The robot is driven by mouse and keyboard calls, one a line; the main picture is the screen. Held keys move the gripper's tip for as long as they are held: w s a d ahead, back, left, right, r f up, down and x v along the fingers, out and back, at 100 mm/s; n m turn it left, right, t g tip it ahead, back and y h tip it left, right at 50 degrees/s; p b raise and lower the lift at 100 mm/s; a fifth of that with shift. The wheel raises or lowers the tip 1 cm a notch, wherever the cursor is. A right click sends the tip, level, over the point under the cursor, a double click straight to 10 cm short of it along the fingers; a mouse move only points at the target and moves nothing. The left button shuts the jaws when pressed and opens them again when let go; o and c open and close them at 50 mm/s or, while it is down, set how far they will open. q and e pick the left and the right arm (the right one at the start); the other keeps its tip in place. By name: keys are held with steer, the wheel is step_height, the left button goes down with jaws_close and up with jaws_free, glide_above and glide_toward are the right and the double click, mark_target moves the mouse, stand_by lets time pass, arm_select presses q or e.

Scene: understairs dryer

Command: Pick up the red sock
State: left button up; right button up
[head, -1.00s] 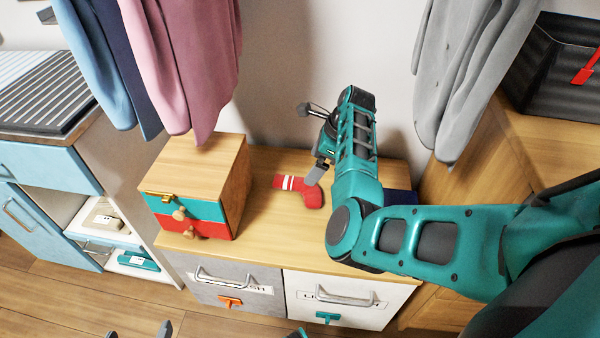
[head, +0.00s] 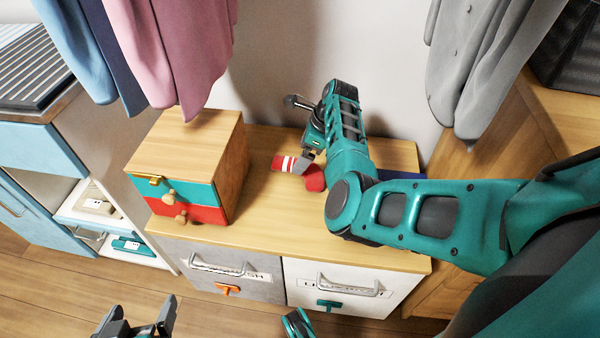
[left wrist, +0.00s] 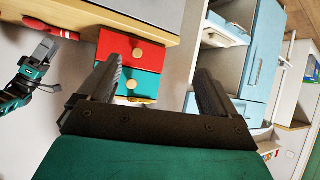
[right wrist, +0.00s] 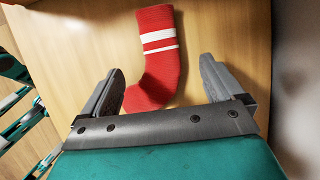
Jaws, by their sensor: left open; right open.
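The red sock (head: 315,178) with white stripes lies on the wooden cabinet top, partly hidden by my right gripper in the head view. My right gripper (right wrist: 160,75) is open and empty above it. In the right wrist view the sock (right wrist: 158,60) runs between the fingers, its foot end near the left finger; I cannot tell whether they touch. My left gripper (head: 140,310) is open and empty, low in front of the cabinet. In the left wrist view part of the sock (left wrist: 60,33) shows at the cabinet edge.
A small wooden drawer box (head: 205,150) with teal and red fronts stands left of the sock. Pink (head: 180,50) and grey (head: 470,65) garments hang above at either side. The cabinet top (head: 260,215) in front of the sock is clear.

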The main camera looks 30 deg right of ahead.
steer(key=b+x, duration=0.2)
steer(key=x, duration=0.2)
steer(key=shift+a, duration=0.2)
steer(key=shift+a+f+b, duration=0.1)
steer(key=shift+f+b, duration=0.2)
steer(key=shift+b, duration=0.1)
steer(key=shift+w+r, duration=0.1)
arm_select(q)
steer(key=shift+w+d+f, duration=0.25)
steer(key=shift+d+f, duration=0.2)
steer(key=shift+f, duration=0.25)
arm_select(e)
steer(key=c, duration=1.1)
